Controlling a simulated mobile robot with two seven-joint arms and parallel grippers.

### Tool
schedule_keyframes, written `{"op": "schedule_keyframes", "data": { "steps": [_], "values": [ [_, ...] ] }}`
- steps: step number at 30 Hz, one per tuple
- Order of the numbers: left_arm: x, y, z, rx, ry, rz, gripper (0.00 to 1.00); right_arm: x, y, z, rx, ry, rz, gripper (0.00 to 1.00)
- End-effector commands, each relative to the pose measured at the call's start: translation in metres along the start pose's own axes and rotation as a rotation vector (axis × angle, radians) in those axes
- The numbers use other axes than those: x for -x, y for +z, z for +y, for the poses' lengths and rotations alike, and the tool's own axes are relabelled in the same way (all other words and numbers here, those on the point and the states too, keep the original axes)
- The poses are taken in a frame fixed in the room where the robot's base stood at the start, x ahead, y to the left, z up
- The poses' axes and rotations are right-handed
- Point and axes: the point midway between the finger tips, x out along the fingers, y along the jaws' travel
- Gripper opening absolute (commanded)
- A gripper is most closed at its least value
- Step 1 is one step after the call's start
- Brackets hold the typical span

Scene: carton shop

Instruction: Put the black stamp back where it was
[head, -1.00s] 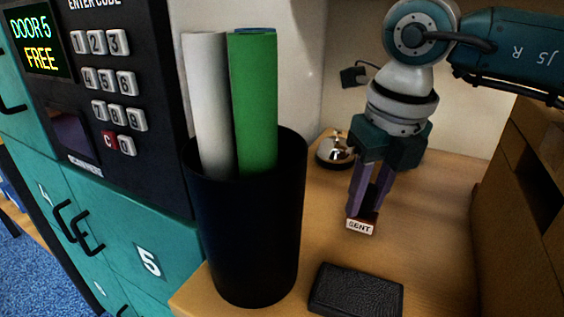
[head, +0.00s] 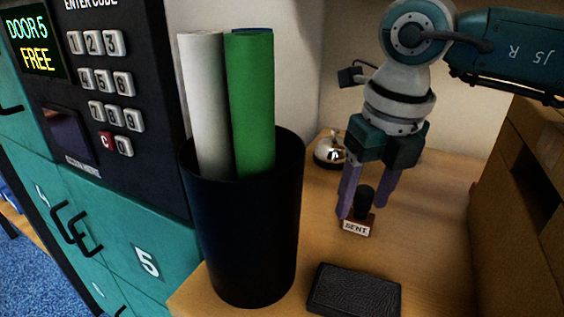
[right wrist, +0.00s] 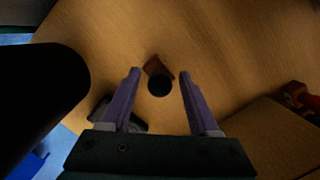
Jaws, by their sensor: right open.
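The stamp (head: 364,204) stands upright on the wooden counter, with a black round handle, a reddish-brown base and a white label reading "SENT". My right gripper (head: 363,205) is open, its two purple fingers on either side of the stamp's handle and apart from it. In the right wrist view, the stamp's handle (right wrist: 159,85) shows between the spread fingertips (right wrist: 159,72), with its brown base partly behind it. My left gripper is not in view.
A black ink pad (head: 354,291) lies in front of the stamp. A tall black bin (head: 243,235) holding rolled tubes stands left. A silver bell (head: 328,152) sits behind. Cartons (head: 520,220) stand right. Teal lockers with a keypad (head: 104,85) are at far left.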

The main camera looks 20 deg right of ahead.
Motion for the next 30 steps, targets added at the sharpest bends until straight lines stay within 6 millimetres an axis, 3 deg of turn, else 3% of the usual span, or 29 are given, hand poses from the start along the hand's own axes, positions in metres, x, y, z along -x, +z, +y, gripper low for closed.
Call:
{"op": "schedule_keyframes", "data": {
  "steps": [15,21,30],
  "values": [
    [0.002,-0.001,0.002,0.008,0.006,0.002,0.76,0.102,0.001,0.000,0.000,0.000,-0.006,0.62],
    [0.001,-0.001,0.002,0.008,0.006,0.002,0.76,0.118,0.001,0.000,-0.001,0.000,-0.003,0.62],
    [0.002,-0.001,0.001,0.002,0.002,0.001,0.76,0.118,0.000,0.000,0.000,0.001,-0.002,0.62]
  ]
}}
